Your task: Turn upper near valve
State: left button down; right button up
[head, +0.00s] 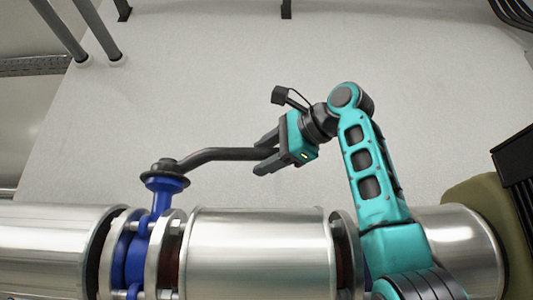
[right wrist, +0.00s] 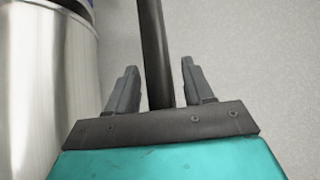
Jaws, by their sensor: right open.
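The valve has a blue body (head: 160,190) on a flanged pipe and a dark lever handle (head: 222,154) that reaches out to the right above the pipe. My right gripper (head: 264,152) is open, with its fingers on either side of the free end of the lever. In the right wrist view the lever (right wrist: 153,50) runs between the two spread fingers (right wrist: 155,85), with a visible gap on each side. The left gripper is not in view.
A large shiny metal pipe (head: 260,250) runs across the front below the lever. Bolted flanges (head: 172,255) surround the blue valve. Grey posts (head: 95,30) stand at the upper left, and a dark object (head: 515,175) is at the right edge.

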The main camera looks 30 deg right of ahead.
grip_shut()
dwell(0.3)
dwell(0.4)
